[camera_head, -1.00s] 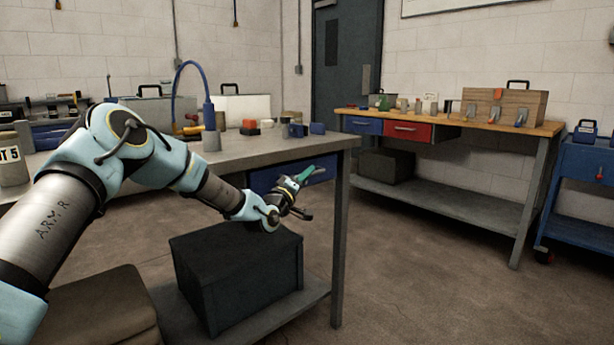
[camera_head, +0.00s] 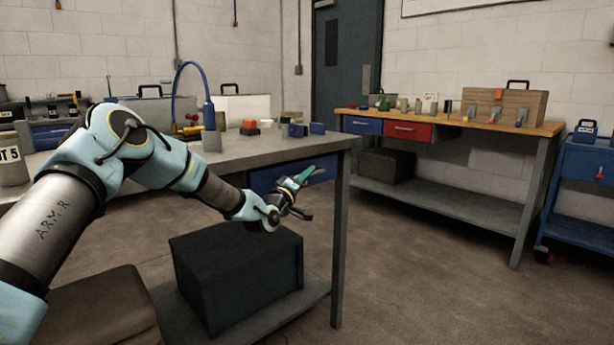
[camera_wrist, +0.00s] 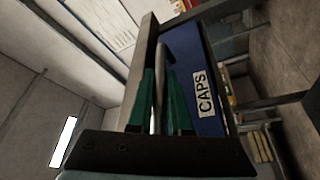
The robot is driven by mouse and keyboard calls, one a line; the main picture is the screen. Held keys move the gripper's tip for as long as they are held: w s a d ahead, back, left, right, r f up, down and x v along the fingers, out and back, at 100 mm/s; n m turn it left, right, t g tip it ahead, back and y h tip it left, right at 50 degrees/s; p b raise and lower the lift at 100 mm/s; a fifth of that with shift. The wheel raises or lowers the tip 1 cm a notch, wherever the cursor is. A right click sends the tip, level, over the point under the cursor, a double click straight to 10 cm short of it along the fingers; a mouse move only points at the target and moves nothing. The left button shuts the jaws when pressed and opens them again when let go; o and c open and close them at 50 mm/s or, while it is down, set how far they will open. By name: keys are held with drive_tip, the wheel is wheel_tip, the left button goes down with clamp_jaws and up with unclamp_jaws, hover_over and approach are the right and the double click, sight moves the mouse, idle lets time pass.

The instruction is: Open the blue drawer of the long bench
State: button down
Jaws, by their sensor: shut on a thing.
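The blue drawer (camera_head: 322,168) sits under the top of the long grey bench (camera_head: 285,147), near its right end. In the wrist view the blue drawer front (camera_wrist: 228,48) carries a white label reading CAPS. My gripper (camera_head: 304,176) is in front of the drawer and covers part of it. In the wrist view its green fingers (camera_wrist: 163,78) are shut on the drawer's grey bar handle (camera_wrist: 166,50). I cannot clearly see whether the drawer stands out from the bench.
A dark box (camera_head: 238,275) stands on the lower shelf, below my gripper. A bench leg (camera_head: 339,240) is just right of the drawer. A wood-topped bench (camera_head: 460,124) with blue and red drawers stands behind right, beside a blue cart (camera_head: 578,200). The floor between is clear.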

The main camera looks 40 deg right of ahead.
idle(0.3)
drive_tip(key=s+a+b, duration=0.1)
drive_tip(key=s+b, duration=0.1)
drive_tip(key=s, duration=1.6)
drive_tip(key=shift+s+b, duration=0.35)
drive_tip(key=c, duration=0.8)
unclamp_jaws()
drive_tip(key=shift+c, duration=0.2)
drive_tip(key=shift+a, duration=0.1)
drive_tip(key=v, duration=1)
drive_tip(key=shift+a+f, duration=0.15)
drive_tip(key=shift+a, duration=0.2)
drive_tip(key=shift+s, duration=0.1)
